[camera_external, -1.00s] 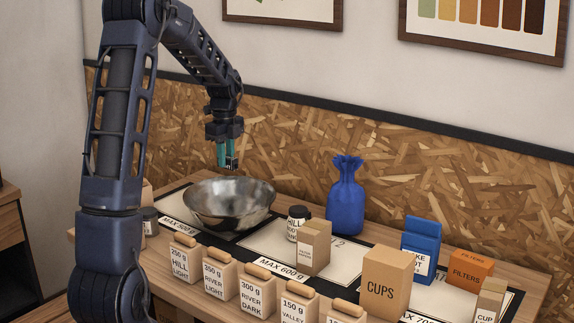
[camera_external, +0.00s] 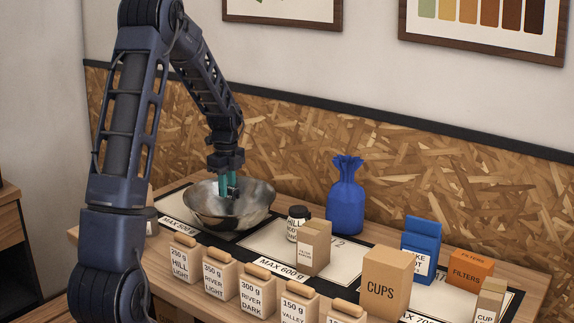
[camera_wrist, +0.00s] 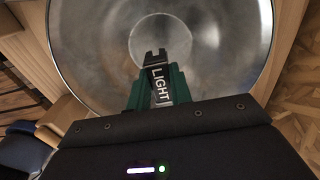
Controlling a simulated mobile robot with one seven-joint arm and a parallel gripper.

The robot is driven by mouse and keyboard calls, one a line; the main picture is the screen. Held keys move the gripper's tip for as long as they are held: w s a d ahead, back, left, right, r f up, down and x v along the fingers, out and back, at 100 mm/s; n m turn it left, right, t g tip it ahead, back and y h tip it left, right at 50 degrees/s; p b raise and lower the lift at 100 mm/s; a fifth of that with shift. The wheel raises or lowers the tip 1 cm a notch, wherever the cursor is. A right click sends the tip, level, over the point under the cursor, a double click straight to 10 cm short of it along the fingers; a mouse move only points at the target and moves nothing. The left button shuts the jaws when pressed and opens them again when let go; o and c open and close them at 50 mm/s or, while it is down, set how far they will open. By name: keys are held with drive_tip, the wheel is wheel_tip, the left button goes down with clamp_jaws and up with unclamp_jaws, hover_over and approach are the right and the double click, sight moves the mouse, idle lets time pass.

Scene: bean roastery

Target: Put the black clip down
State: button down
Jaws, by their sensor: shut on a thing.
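The black clip (camera_wrist: 157,74) is held between the teal fingers of my gripper (camera_wrist: 157,88). It bears a label reading LIGHT in the wrist view. In the external view my gripper (camera_external: 229,190) points down, with its fingertips inside the outline of the metal bowl (camera_external: 262,207). The bowl also fills much of the wrist view (camera_wrist: 240,50), below the clip. The clip is small and dark in the external view (camera_external: 233,192). I cannot tell whether it touches the bowl.
A jar (camera_external: 297,222) and a small carton (camera_external: 315,247) stand right of the bowl. A blue bag (camera_external: 346,200) is behind them. Labelled bean bags (camera_external: 220,276) line the front. Cartons marked CUPS (camera_external: 385,283) and FILTERS (camera_external: 470,270) stand further right. Bare mat (camera_external: 262,243) shows beside the bowl.

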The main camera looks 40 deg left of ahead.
drive_tip(key=shift+f, duration=0.5)
drive_tip(key=c, duration=1.2)
unclamp_jaws()
drive_tip(key=shift+r, duration=0.1)
wheel_tip(320, 180, up, 6)
drive_tip(key=shift+r, duration=0.4)
